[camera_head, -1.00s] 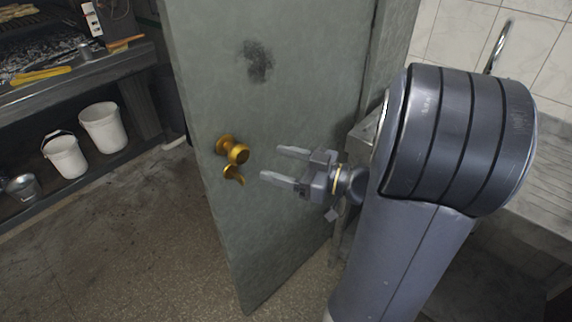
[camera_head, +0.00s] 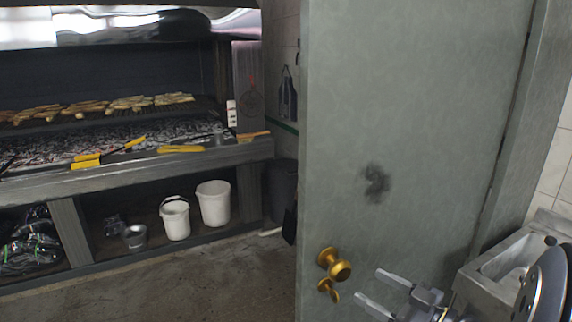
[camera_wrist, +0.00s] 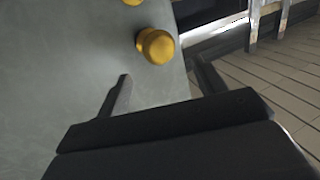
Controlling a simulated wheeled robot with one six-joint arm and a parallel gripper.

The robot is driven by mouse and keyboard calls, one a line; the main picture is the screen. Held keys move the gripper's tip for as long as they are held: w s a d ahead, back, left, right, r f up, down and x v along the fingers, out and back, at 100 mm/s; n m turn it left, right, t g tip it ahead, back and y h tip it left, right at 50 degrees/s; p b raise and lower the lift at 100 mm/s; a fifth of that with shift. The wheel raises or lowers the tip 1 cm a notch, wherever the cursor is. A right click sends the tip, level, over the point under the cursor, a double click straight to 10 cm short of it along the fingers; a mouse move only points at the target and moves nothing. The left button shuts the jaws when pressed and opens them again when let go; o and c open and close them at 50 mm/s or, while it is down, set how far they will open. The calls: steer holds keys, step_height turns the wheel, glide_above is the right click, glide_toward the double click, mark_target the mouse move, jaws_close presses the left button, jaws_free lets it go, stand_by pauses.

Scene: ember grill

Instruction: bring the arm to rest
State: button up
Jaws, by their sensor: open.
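My gripper (camera_head: 377,291) is open and empty at the lower right of the head view. Its fingers point left toward the brass knob (camera_head: 334,264) on the grey-green door (camera_head: 420,110). The fingertips are apart from the knob, a little to its right. A smaller brass piece (camera_head: 328,290) sits just below the knob. Part of my arm shows at the lower right of the head view.
A grill counter (camera_head: 130,175) with food on its grate stands at the left. Two white buckets (camera_head: 213,203) and a metal pail (camera_head: 135,237) are beneath it. A sink (camera_head: 500,262) is right of the door. The floor (camera_head: 200,285) in front of the counter is clear.

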mark_target(347, 271)
steer(key=x, duration=0.9)
stand_by(0.3)
